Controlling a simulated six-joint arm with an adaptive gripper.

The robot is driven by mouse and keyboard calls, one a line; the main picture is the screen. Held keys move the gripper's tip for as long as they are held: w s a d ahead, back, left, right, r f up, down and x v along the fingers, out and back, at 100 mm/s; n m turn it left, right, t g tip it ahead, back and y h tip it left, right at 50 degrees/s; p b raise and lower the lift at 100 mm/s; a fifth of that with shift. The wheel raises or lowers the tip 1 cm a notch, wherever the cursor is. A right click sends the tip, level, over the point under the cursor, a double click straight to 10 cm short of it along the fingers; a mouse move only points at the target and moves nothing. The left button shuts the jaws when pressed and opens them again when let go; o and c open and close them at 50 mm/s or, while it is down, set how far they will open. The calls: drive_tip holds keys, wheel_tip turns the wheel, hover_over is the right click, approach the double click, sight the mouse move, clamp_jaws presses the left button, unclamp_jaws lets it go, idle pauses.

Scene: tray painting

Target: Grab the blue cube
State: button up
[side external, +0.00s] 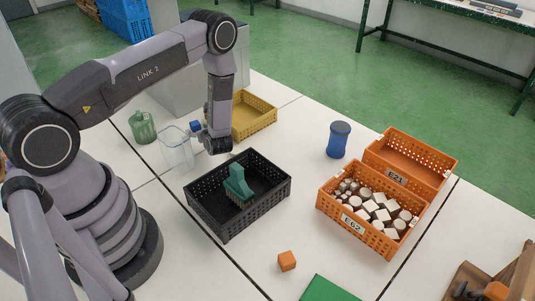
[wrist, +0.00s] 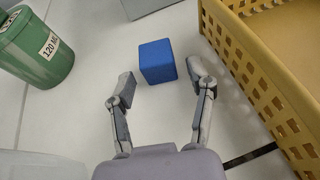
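A blue cube (wrist: 157,61) sits on the white table in the wrist view, just beyond and between my two fingertips. My gripper (wrist: 163,85) is open and empty, with one finger to either side of the cube's near face. I cannot tell whether the right fingertip touches the cube. In the side external view the blue cube (side external: 195,126) shows small beside my gripper (side external: 208,143), which is low over the table.
A yellow crate (wrist: 262,75) stands close on the right of my gripper. A green container (wrist: 38,48) is at the left, near a clear container (side external: 177,148). A black crate (side external: 205,206) holds a green brush (side external: 237,183). Orange crates (side external: 333,205) stand farther right.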

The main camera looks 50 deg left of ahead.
drive_tip(key=c, duration=0.7)
drive_tip(key=shift+r, duration=0.1)
